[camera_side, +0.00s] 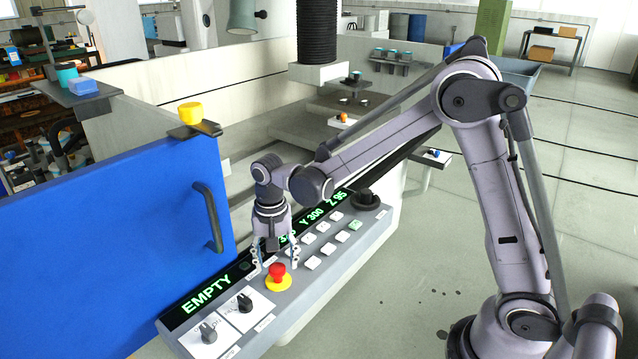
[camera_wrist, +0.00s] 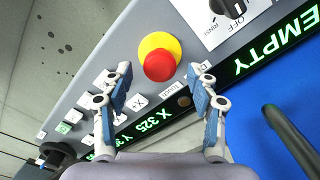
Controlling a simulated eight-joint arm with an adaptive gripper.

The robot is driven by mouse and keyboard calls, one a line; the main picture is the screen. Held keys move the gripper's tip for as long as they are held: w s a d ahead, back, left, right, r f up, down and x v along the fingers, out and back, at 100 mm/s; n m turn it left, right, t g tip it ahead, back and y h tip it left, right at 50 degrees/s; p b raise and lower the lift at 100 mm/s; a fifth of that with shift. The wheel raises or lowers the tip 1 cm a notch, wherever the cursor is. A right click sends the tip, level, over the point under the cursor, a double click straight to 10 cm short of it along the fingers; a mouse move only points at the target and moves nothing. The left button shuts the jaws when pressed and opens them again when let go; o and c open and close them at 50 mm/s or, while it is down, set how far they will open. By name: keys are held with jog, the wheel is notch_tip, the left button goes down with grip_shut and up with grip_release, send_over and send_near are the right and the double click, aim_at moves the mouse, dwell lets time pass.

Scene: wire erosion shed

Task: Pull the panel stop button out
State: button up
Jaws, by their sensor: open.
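The panel stop button (camera_side: 277,271) is a red mushroom head on a yellow round base, set in the grey sloping control panel (camera_side: 290,300). My gripper (camera_side: 278,268) is over the panel at the button, fingers pointing down. In the wrist view the red button (camera_wrist: 159,65) lies ahead of and between the two blue-padded fingers of my gripper (camera_wrist: 167,88). The fingers are spread apart and hold nothing. I cannot tell whether they touch the button; in the wrist view there are gaps on both sides.
Black rotary knobs (camera_side: 245,302) sit left of the button, white keys (camera_side: 328,249) right of it. A green-lettered display (camera_side: 206,294) runs behind. A blue door (camera_side: 120,240) with a dark handle (camera_side: 208,217) stands left. A black dial (camera_side: 366,199) is at the panel's far end.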

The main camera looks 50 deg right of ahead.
aim_at(277, 267)
notch_tip(277, 267, up, 12)
jog(key=shift+f, duration=0.25)
dwell(0.4)
jog(key=s+d+n+t, duration=0.2)
jog(key=s+n+t, duration=0.1)
jog(key=s, duration=0.5)
jog(key=s+d+n+t, duration=0.3)
jog(key=s+n+t, duration=0.1)
jog(key=s+n, duration=0.2)
jog(key=shift+s+d+r, duration=0.15)
jog(key=shift+s+d, duration=0.1)
jog(key=shift+s, duration=0.6)
